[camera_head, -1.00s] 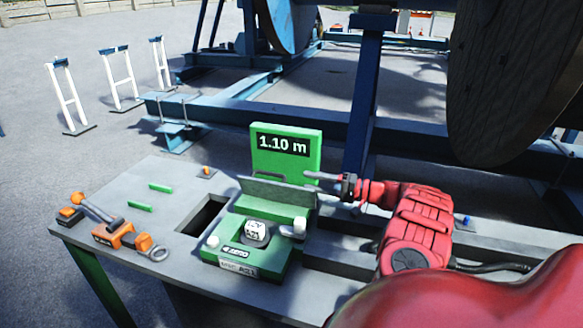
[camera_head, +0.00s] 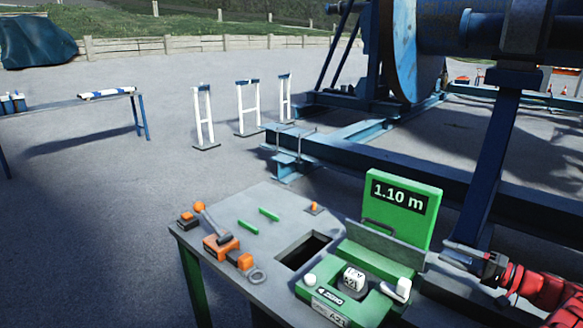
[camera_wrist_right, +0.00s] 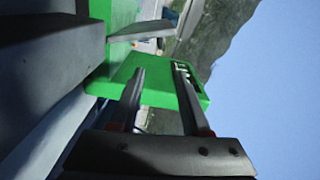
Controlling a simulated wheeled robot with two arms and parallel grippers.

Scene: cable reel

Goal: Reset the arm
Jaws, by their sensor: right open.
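My right gripper (camera_head: 464,266) is at the right edge of the head view, its jaws open and empty, just right of the green meter unit. Its two fingers also show in the right wrist view (camera_wrist_right: 160,85), with the green display panel beyond them. The green panel (camera_head: 415,180) stands upright and reads "1.10 m". In front of it is the green meter base (camera_head: 318,291) with a white marked roller (camera_head: 354,280). Most of my red right arm is cut off by the frame. My left gripper is not in view.
The blue reel frame (camera_head: 490,150) rises behind. White stands (camera_head: 204,115) and a side table (camera_head: 70,101) are farther left, with open ground between.

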